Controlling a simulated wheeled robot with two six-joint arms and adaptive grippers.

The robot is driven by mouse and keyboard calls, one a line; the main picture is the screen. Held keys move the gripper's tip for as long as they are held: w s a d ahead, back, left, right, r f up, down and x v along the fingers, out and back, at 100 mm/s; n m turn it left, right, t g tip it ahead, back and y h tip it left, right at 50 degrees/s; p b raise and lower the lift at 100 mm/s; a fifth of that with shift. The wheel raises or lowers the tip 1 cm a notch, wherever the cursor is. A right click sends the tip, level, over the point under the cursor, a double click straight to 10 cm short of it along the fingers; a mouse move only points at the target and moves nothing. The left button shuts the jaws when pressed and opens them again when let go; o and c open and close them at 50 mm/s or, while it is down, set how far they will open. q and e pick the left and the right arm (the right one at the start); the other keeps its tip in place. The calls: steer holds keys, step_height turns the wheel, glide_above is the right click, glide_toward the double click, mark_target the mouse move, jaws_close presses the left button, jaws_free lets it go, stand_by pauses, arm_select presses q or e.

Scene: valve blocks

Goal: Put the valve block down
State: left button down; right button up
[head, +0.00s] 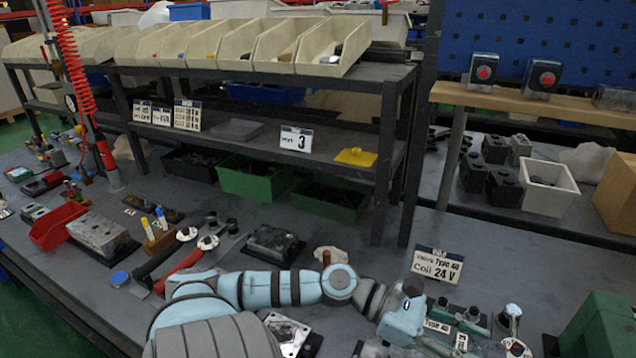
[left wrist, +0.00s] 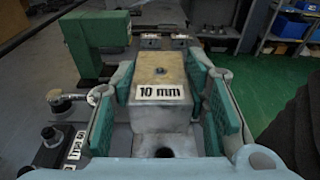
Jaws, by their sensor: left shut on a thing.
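My left gripper (left wrist: 159,78) is shut on the valve block, with teal fingers along its left and right sides in the left wrist view. The valve block (left wrist: 160,113) is pale metal with a tan top face and a dark round opening near its lower end. A label reading "10 mm" shows at its middle. In the head view my left arm reaches right along the bench front, and its gripper end runs off the bottom edge. The block cannot be made out there. I cannot tell whether its underside touches anything. My right gripper is in neither view.
A green block-shaped stand (head: 603,325) is at the right, also in the left wrist view (left wrist: 96,38). Small fittings (head: 512,318) lie close by. The grey bench (head: 520,262) is clear behind them.

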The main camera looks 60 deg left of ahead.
arm_select(q)
steer(key=w+a+r, duration=0.4)
steer(key=w+r, duration=0.2)
steer(key=w, duration=0.2)
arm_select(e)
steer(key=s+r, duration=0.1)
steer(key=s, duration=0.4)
arm_select(q)
steer(key=f, duration=0.5)
steer(key=f+b, duration=0.1)
steer(key=f, duration=0.5)
steer(key=f+b, duration=0.1)
steer(key=f, duration=0.4)
steer(key=shift+w+f, duration=0.25)
steer(key=shift+w, duration=0.1)
step_height(320, 180, down, 4)
steer(key=shift+s+r+b, duration=0.1)
steer(key=shift+b, duration=0.4)
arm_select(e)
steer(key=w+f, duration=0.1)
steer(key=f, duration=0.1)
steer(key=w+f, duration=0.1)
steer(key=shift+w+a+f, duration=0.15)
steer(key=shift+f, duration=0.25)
arm_select(q)
steer(key=shift+f, duration=0.2)
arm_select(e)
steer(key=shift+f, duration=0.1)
